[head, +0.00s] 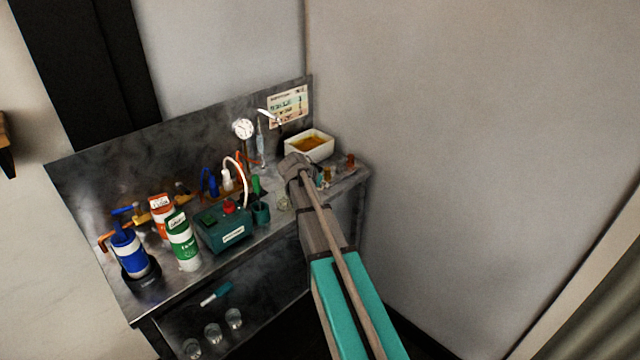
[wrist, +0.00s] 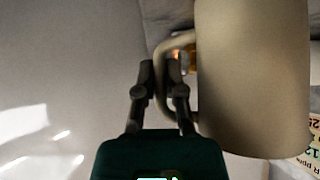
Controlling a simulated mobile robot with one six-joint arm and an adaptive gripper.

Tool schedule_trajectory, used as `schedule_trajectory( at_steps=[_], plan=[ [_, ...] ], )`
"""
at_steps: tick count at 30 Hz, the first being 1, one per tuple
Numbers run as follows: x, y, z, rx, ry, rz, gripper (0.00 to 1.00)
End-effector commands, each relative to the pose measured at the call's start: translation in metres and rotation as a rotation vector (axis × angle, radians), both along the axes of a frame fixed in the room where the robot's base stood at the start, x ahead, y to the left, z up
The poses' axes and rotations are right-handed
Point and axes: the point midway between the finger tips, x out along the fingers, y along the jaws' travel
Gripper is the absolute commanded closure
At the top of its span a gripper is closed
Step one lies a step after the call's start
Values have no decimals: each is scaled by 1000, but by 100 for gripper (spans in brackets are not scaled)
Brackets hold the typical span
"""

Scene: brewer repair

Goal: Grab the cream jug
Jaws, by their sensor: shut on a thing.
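The cream jug (wrist: 252,80) fills the right side of the wrist view, with its handle (wrist: 168,42) toward the left. My gripper (wrist: 162,72) is shut on the jug's handle, with one finger on each side of it. In the head view my arm reaches to the right end of a metal bench. The jug is not clearly visible there; my arm hides that spot. I cannot tell whether the jug still touches the bench.
A white tray (head: 322,152) with amber contents stands at the bench's back right corner. Small amber bottles (head: 350,161) stand near the right edge. A teal machine (head: 222,230), a green and white bottle (head: 183,242) and a blue and white bottle (head: 130,254) are to the left.

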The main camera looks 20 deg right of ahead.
Motion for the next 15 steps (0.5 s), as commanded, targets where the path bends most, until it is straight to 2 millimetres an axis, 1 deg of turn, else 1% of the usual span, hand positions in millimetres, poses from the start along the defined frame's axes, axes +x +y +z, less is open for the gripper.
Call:
schedule_trajectory(
  at_steps=[15],
  plan=[
    [0, 0, 12, -1, 0, 0, 100]
  ],
)
